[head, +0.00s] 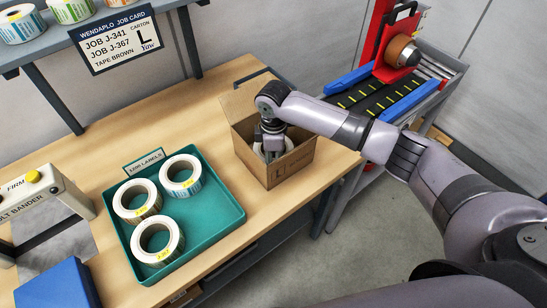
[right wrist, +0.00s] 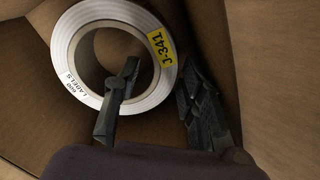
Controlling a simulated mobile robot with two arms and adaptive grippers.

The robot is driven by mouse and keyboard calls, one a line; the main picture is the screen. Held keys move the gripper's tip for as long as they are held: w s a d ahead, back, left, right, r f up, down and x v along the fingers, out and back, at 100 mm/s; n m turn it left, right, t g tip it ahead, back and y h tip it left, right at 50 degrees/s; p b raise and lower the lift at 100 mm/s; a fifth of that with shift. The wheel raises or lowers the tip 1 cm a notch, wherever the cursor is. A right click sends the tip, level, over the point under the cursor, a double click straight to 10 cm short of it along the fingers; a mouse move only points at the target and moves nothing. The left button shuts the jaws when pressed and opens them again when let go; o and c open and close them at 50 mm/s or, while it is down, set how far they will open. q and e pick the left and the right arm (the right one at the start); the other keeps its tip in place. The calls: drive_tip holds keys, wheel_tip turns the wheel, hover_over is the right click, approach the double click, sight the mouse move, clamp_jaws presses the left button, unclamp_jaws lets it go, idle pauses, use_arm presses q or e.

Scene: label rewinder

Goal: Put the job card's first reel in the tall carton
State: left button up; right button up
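The job card (head: 115,38) reads J-341, then J-367, carton L, tape brown. The open carton (head: 290,168), marked L, stands on the bench's right end. A white reel (right wrist: 88,22) with a yellow J-341 tag is inside it; the head view shows only a bit of this reel, under my right gripper (head: 268,150). In the right wrist view one finger of my right gripper (right wrist: 157,75) is in the reel's core and the other is against its outer side, with the reel's wall between them. Whether the reel touches the carton floor is hidden. My left gripper is not in view.
A teal tray (head: 215,225) with three more reels sits left of the carton. A bander (head: 40,190) and a blue box (head: 55,285) are at the left. A taping machine (head: 385,85) with a conveyor stands beyond the carton. A shelf (head: 110,15) overhangs the bench.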

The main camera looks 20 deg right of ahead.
wheel_tip(320, 180, up, 9)
drive_tip(key=shift+f+b, duration=0.2)
drive_tip(key=shift+b, duration=0.6)
